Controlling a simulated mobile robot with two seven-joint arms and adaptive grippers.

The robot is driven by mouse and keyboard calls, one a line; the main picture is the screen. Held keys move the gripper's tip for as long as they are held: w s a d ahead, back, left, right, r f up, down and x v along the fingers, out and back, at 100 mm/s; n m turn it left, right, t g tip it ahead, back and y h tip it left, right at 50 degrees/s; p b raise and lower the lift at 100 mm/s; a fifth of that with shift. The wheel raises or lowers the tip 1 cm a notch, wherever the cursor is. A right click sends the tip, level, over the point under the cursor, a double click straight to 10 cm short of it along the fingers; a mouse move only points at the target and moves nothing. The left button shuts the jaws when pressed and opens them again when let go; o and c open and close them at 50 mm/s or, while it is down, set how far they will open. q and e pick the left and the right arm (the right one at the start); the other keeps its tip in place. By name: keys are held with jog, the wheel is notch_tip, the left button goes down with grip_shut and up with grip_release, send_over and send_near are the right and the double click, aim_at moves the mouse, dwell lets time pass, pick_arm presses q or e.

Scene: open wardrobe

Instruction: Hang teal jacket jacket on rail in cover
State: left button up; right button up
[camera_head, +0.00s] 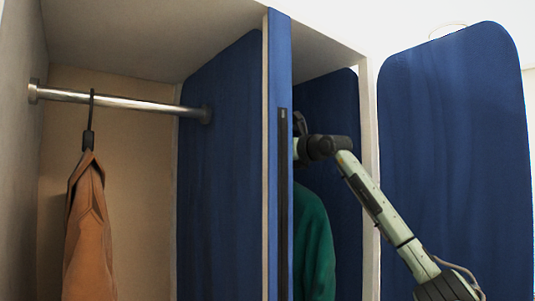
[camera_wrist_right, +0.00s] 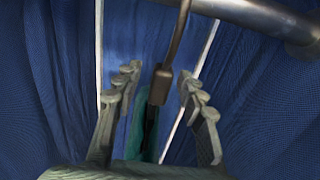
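The teal jacket (camera_head: 313,245) hangs in the right compartment, partly hidden by the divider. In the right wrist view, a strip of its teal cloth (camera_wrist_right: 135,130) shows below the dark hanger (camera_wrist_right: 160,86). The hanger's hook runs up beside the metal rail (camera_wrist_right: 255,17); its top is cut off, so I cannot tell whether it rests on the rail. My right gripper (camera_wrist_right: 158,84) is open, with its fingers on either side of the hanger neck and gaps visible on both sides. My left gripper is not in view.
An orange-brown jacket (camera_head: 88,240) hangs on the left compartment's rail (camera_head: 150,104). The blue-edged divider (camera_head: 279,70) separates the compartments. A blue door (camera_head: 455,150) stands open at the right. The left rail is bare right of the brown jacket.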

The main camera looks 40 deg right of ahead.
jog(key=shift+f, duration=0.1)
jog(key=s, duration=0.8)
jog(key=s+a, duration=0.1)
jog(key=s, duration=0.3)
jog(key=shift+d, duration=0.1)
